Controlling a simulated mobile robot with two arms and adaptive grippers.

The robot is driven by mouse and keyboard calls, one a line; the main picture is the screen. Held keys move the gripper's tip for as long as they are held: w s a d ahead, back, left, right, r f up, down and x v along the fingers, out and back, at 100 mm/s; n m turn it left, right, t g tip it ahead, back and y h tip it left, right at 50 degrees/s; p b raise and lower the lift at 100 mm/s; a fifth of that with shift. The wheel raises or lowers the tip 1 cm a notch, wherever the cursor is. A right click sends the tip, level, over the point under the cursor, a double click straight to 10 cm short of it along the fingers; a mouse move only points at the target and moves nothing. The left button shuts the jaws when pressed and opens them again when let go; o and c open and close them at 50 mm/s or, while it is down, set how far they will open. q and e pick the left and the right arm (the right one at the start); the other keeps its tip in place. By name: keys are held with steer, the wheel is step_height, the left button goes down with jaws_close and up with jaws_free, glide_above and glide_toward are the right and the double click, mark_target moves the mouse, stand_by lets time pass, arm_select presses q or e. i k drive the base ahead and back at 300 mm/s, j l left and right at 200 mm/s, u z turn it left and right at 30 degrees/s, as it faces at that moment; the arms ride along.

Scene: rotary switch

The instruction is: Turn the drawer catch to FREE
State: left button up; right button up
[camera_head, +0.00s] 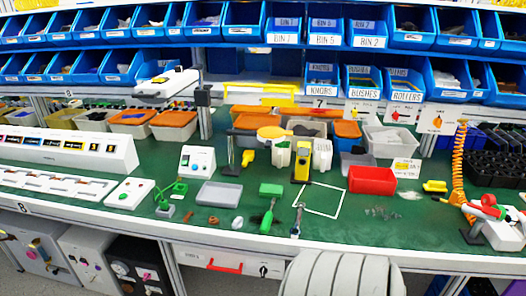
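A pale drawer front (200,257) sits under the front edge of the green bench, with a red bar handle (225,267). To the right of the handle is a small dark rotary catch (263,271) on a light plate. The catch is too small to tell which way it points, and its markings cannot be read. The drawer looks shut. Neither of my grippers shows in the head view, so nothing of mine is seen touching the catch.
A large grey ribbed shape (342,275) rises at the bottom, close to the right of the catch. Tools (268,215) lie on the bench above the drawer. Grey panels with knobs (85,258) stand below the bench at left. The space before the drawer looks clear.

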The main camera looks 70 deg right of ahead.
mark_target(263, 271)
steer(key=z, duration=1.75)
